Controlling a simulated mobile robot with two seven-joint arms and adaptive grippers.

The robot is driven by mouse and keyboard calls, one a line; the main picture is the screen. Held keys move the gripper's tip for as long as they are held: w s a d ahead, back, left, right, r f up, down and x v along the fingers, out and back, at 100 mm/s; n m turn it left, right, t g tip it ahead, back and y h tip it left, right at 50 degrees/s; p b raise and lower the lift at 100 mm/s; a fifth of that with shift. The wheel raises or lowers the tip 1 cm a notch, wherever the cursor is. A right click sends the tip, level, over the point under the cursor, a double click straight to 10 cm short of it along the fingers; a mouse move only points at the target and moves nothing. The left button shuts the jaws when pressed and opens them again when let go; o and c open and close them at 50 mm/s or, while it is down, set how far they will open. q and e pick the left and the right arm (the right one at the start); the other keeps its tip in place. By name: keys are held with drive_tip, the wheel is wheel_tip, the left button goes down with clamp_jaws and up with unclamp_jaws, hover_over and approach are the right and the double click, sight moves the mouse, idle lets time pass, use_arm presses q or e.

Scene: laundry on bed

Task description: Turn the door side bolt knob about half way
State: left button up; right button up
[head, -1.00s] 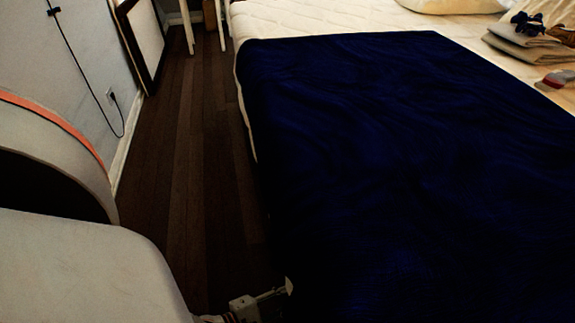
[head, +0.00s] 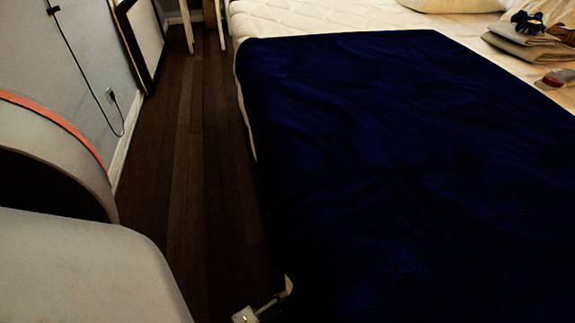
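No door, side bolt or bolt knob shows in the head view. My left gripper (head: 284,290) is at the bottom edge, low beside the near left side of the bed. Only a small part of it shows, with a pale fingertip pointing up and right. The rest is cut off by the frame, so I cannot tell whether it is open or shut. I see nothing held in it. My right gripper is out of view.
A bed with a dark blue blanket (head: 400,150) fills the right. Folded clothes (head: 530,40) and a pillow (head: 450,5) lie on it. A dark wood floor strip (head: 195,150) runs between bed and wall. A framed panel (head: 145,40) leans there.

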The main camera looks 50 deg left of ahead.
use_arm(q)
drive_tip(key=shift+m, duration=0.3)
idle(0.4)
drive_tip(key=o, duration=1.1)
